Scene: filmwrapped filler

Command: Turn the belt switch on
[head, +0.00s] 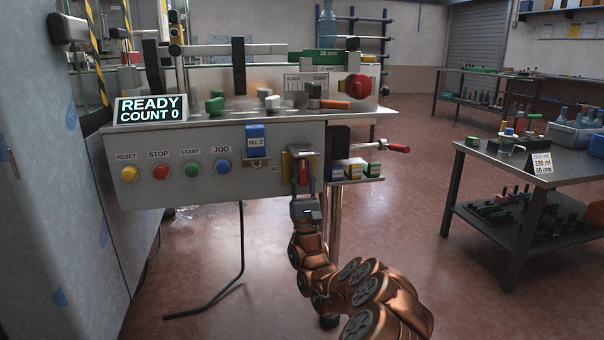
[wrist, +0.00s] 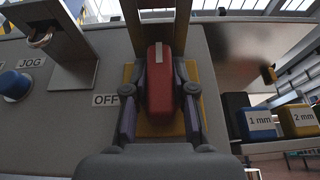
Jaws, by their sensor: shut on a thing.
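The belt switch has a red handle (wrist: 160,95) on a yellow plate (wrist: 206,88), at the right part of the grey machine's front panel. An OFF label (wrist: 105,100) is left of the plate. In the head view the red handle (head: 303,172) shows above my gripper (head: 303,188). In the wrist view, my gripper (wrist: 161,84) has one finger on each side of the handle and is shut on it. The handle has a pale mark near its upper end. The sign reads READY, COUNT 0 (head: 151,109). Any ON label is not visible.
RESET, STOP, START and JOG buttons (head: 222,167) line the panel to the left. A blue No. 2 tag (head: 255,142) hangs close left of the switch. Labelled blocks (head: 354,170) sit on a small shelf close right. A grey table (head: 480,153) stands farther right, with open floor between.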

